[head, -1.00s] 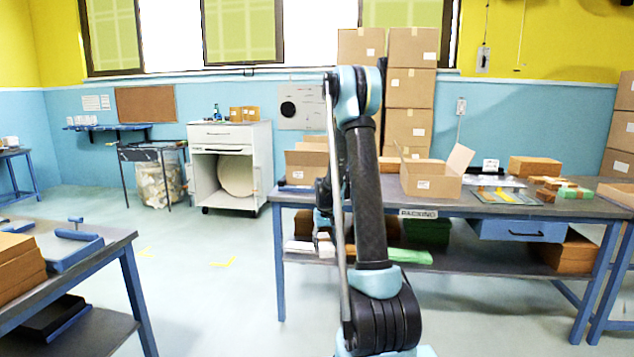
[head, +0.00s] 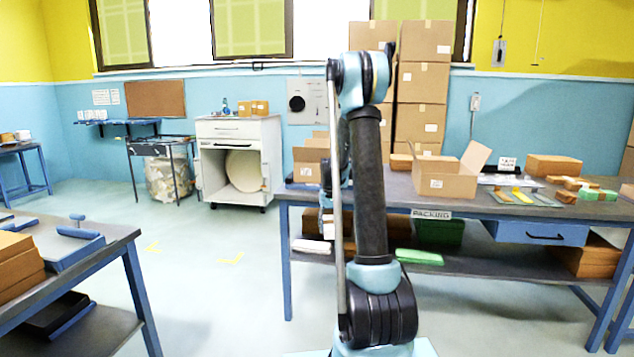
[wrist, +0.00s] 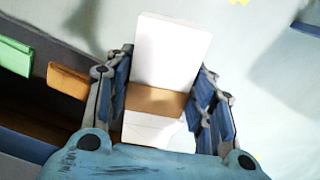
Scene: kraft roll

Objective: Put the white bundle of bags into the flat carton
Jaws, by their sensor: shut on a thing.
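The white bundle of bags (wrist: 172,50) has a brown band around it and fills the middle of the wrist view. My gripper (wrist: 163,98) is shut on it, a finger along each side. In the head view a white bundle (head: 312,246) shows at the left front of the packing table's lower shelf, apparently the same one; my gripper is hidden there behind my arm. I cannot tell whether the bundle is clear of the shelf. An open carton (head: 446,187) with raised flaps stands on the tabletop. Another carton (head: 307,165) stands left of my arm. I cannot tell which is the flat one.
The packing table (head: 470,206) has a lower shelf with a green bundle (head: 419,257); the wrist view shows a brown bundle (wrist: 68,82) beside the held one. A blue drawer (head: 537,232) hangs under the top. Floor in front is clear. Another table (head: 112,246) stands left.

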